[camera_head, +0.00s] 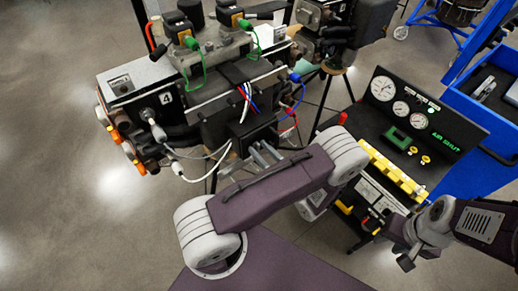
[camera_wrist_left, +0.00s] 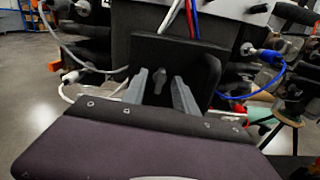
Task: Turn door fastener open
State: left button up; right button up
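A black box-like door panel (camera_wrist_left: 200,60) fills the middle of the left wrist view, with red, white and blue cables in front of it. The same black box (camera_head: 228,138) shows in the head view on the turbine stand. My left gripper (camera_wrist_left: 160,88) points at the panel, its two grey fingers apart. A small dark knob, perhaps the fastener, shows between the fingertips. Another dark knob (camera_wrist_left: 234,103) sits right of the fingers; I cannot tell which is the fastener. The left gripper also shows beside the box in the head view (camera_head: 264,153). My right gripper (camera_head: 405,258) is far right, away from the door.
White, grey and blue cables hang around the box. A black gauge panel (camera_head: 415,115) with a yellow strip stands at the right. A blue cart (camera_head: 465,110) is at the far right. Open floor (camera_head: 50,200) lies at the left.

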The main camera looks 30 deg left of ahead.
aim_at(259, 149)
pick_arm(q)
jog(key=shift+o, duration=0.9)
jog(key=shift+v, duration=2.55)
